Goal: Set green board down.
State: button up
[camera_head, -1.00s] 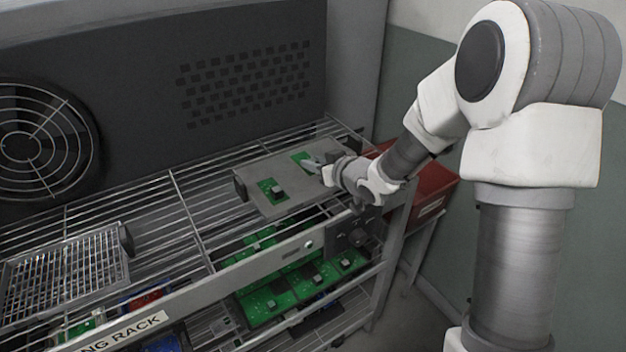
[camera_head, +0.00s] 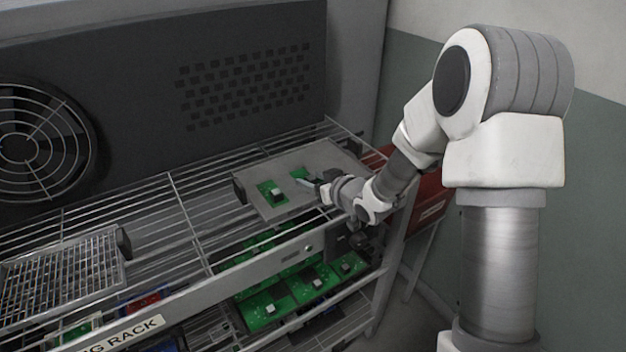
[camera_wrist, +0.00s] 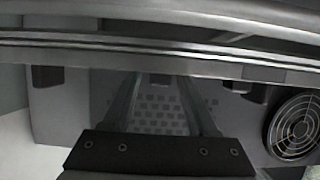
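A green board (camera_head: 299,173) shows in part at my gripper's tips, over the grey tray (camera_head: 316,157). I cannot tell whether it rests on the tray. My gripper (camera_head: 312,184) hangs low over the tray's front right part. Another green board (camera_head: 272,192) with a pale block lies on the tray's left part.
The tray sits on a wire rack (camera_head: 150,214). Several green boards (camera_head: 268,303) lie on lower shelves. A mesh basket (camera_head: 62,279) stands at the left. A dark panel with a fan (camera_head: 40,147) closes the back. A red bin (camera_head: 428,200) is at the right.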

jog(key=shift+r, duration=0.2)
jog(key=shift+s+d+r, duration=0.15)
jog(key=shift+s, duration=0.05)
jog(key=p+v, duration=0.1)
jog(key=v, duration=1)
jog(key=shift+s+d+p, duration=0.15)
jog(key=shift+s+p, duration=0.05)
jog(key=shift+p, duration=0.15)
jog(key=shift+d+r, duration=0.1)
jog(key=s+d+r+m+g+h, duration=0.1)
jog(key=s+d+r+m+h, duration=0.3)
jog(key=s+d+r+h, duration=0.6)
jog(key=s+r+m+g+y, duration=0.2)
jog(key=s+g, duration=0.2)
jog(key=s, duration=1.1)
jog(key=shift+a+m+g+y, duration=0.3)
jog(key=shift+a+m, duration=0.1)
jog(key=shift+a, duration=0.1)
